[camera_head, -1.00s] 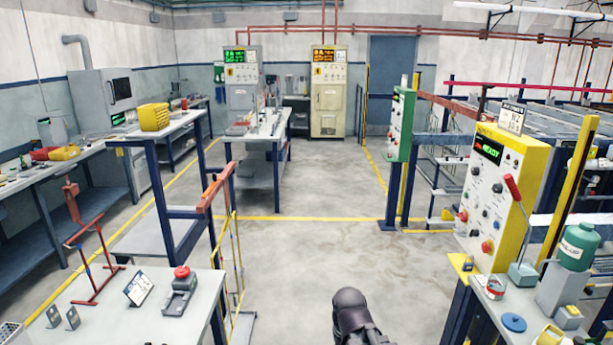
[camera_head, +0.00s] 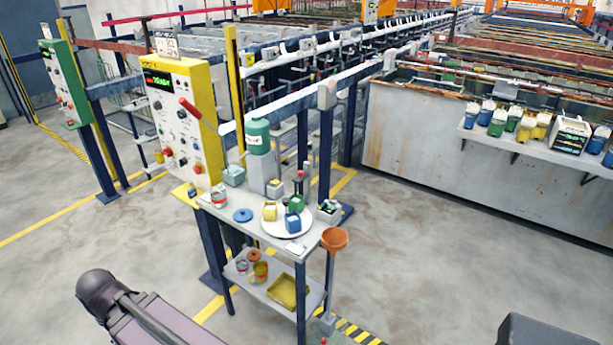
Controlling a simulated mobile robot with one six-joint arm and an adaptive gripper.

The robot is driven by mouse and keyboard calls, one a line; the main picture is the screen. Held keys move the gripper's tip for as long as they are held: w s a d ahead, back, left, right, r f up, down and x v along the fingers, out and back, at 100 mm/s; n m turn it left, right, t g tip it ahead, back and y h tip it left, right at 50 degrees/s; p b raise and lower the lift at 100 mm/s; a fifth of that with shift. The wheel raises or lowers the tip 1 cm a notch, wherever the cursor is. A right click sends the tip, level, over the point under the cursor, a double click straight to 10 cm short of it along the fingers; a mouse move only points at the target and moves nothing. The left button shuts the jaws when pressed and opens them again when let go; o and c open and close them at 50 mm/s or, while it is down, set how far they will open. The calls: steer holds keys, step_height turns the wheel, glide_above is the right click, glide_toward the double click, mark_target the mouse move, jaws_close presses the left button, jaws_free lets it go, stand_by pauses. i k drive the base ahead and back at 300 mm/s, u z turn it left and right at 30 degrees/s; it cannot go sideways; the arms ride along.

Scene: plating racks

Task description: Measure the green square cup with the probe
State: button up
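A small green square cup (camera_head: 296,203) sits at the back right of a round white plate (camera_head: 280,229) on the grey work table (camera_head: 228,207). A yellow cup (camera_head: 270,211) and a blue cup (camera_head: 293,222) share the plate. A grey holder (camera_head: 328,212) with small dark and green parts stands at the table's right end. I cannot tell for sure which item is the probe.
A yellow control panel (camera_head: 185,115) and a green canister (camera_head: 257,138) stand behind the table. An orange funnel (camera_head: 334,240) is at its right corner. Several coloured containers stand on a wall shelf (camera_head: 540,153) at right. The floor (camera_head: 430,265) right of the table is clear.

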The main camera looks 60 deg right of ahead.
mark_target(301, 175)
steer(key=z, duration=5.05)
steer(key=i, duration=0.1)
steer(key=u, duration=3.1)
steer(key=k, duration=0.55)
steer(key=u, duration=0.2)
steer(key=i, duration=0.55)
steer(key=z, duration=0.1)
